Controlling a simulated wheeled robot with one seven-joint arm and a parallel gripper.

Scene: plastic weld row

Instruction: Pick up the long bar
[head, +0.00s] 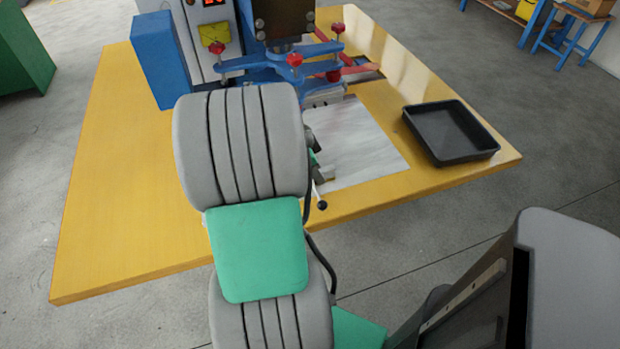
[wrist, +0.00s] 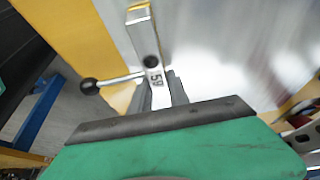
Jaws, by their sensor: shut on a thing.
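The long bar (wrist: 147,45) is a silver metal bar marked with a number, with a yellowish far end. It runs up from between my fingers in the wrist view. A thin rod with a black ball knob (wrist: 89,86) sticks out to the left by the bar; the knob also shows in the head view (head: 322,205). My gripper (wrist: 161,90) is shut on the near end of the bar. In the head view my arm hides most of the gripper and bar. I cannot tell whether the bar touches the surface below.
A yellow table (head: 130,220) carries a pale sheet (head: 365,150) under the gripper area. A black tray (head: 482,154) stands at the right. A blue and grey machine with red knobs (head: 295,60) stands at the back. The table's left side is clear.

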